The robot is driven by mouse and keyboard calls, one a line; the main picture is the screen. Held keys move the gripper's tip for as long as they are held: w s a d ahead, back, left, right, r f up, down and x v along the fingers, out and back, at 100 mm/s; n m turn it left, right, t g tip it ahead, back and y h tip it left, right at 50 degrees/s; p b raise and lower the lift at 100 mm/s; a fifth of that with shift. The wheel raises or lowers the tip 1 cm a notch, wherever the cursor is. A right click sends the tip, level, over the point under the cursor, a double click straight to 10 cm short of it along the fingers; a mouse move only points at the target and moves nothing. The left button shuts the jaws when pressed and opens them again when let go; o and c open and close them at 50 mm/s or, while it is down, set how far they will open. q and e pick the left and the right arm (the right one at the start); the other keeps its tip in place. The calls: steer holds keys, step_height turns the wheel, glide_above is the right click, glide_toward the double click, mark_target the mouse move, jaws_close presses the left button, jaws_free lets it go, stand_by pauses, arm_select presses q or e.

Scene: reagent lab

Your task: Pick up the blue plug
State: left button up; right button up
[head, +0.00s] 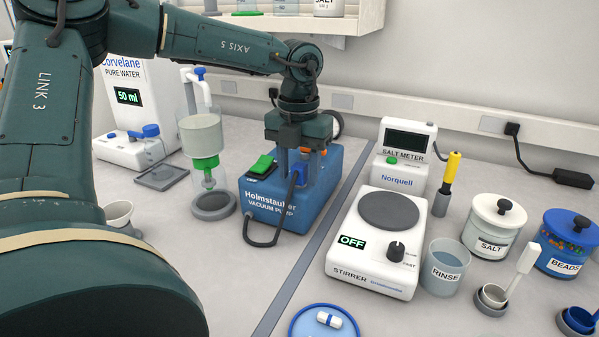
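The blue plug (297,173) is at the top front edge of the blue Holmstauker vacuum pump (262,205). A dark cable runs from it and loops down in front of the pump. My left gripper (297,160) points down over the pump, with its fingertips at or just above the plug. The fingers are small and partly hidden, so I cannot tell whether they are apart or closed on the plug. My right gripper is not in view.
A green switch (261,165) is on the pump's left top. A filter flask (203,150) stands close left. The stirrer (375,245), salt meter (402,155) and rinse beaker (445,267) stand right. A blue dish (298,328) holding a white-and-blue capsule is at the front.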

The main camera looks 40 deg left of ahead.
mark_target(299, 166)
arm_select(q)
steer(key=c, duration=0.8)
step_height(299, 166, up, 10)
steer(key=shift+r, duration=0.1)
stand_by(0.3)
